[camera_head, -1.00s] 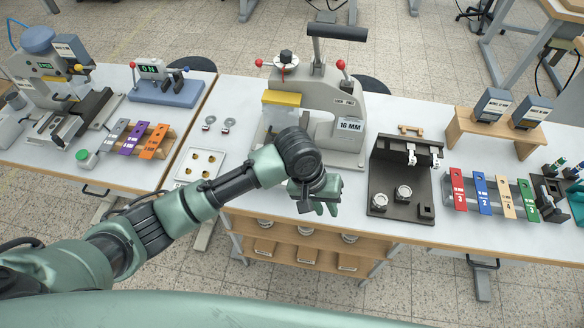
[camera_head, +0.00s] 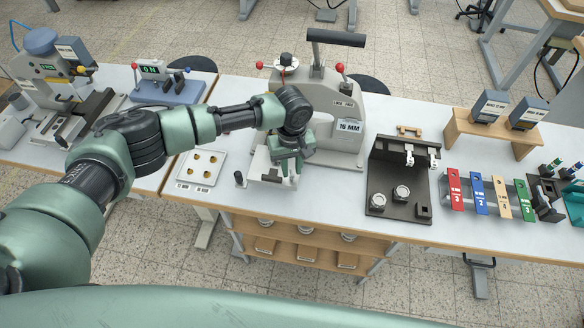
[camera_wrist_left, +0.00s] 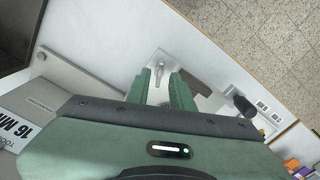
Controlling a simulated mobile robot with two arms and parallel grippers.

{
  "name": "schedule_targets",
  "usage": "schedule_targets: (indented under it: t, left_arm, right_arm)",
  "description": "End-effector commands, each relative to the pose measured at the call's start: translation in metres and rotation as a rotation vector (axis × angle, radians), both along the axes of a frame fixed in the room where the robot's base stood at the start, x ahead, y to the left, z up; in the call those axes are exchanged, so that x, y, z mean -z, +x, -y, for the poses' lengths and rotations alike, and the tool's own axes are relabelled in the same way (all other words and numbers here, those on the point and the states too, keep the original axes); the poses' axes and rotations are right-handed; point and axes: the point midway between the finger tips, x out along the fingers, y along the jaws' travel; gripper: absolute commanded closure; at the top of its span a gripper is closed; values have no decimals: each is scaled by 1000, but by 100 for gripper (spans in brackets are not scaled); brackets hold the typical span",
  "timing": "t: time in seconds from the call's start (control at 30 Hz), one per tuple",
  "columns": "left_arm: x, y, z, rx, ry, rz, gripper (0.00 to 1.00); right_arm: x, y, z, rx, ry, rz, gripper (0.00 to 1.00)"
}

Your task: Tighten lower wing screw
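The grey stamping press (camera_head: 330,95), with a 16 MM label, stands at the middle of the table. My left gripper (camera_head: 285,168) points down over the front of the press's base and hides part of it. In the left wrist view its two green fingers (camera_wrist_left: 163,88) are apart. A small metallic piece (camera_wrist_left: 158,74), perhaps the lower wing screw, shows between and just beyond the fingertips. I cannot tell whether the fingers touch it. A black knob (camera_head: 239,178) stands left of the gripper; it also shows in the left wrist view (camera_wrist_left: 243,106). My right gripper is not in view.
A white tray (camera_head: 218,158) with gold pieces lies left of the press. A dark fixture (camera_head: 380,170) with two round metal parts stands to the right, with coloured numbered strips beyond. The table between press and fixture is clear.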

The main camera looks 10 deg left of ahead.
Motion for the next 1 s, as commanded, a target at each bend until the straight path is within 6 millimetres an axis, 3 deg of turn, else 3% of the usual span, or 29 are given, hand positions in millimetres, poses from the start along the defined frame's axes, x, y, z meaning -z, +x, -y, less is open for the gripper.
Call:
schedule_targets:
  t: [0.2, 0.43, 0.47, 0.53, 1.0]
  left_arm:
    - [16, 0, 1, 2, -1, 0, 77]
    - [18, 0, 1, 2, -1, 2, 77]
    - [18, 0, 1, 2, -2, 1, 80]
    - [18, 0, 1, 2, -2, 1, 100]
    - [17, 0, 1, 60, -2, 0, 100]
  right_arm:
    - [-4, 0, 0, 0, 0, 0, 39]
    - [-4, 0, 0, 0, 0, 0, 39]
    - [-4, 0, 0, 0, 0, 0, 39]
    - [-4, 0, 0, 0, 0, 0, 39]
    - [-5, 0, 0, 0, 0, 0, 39]
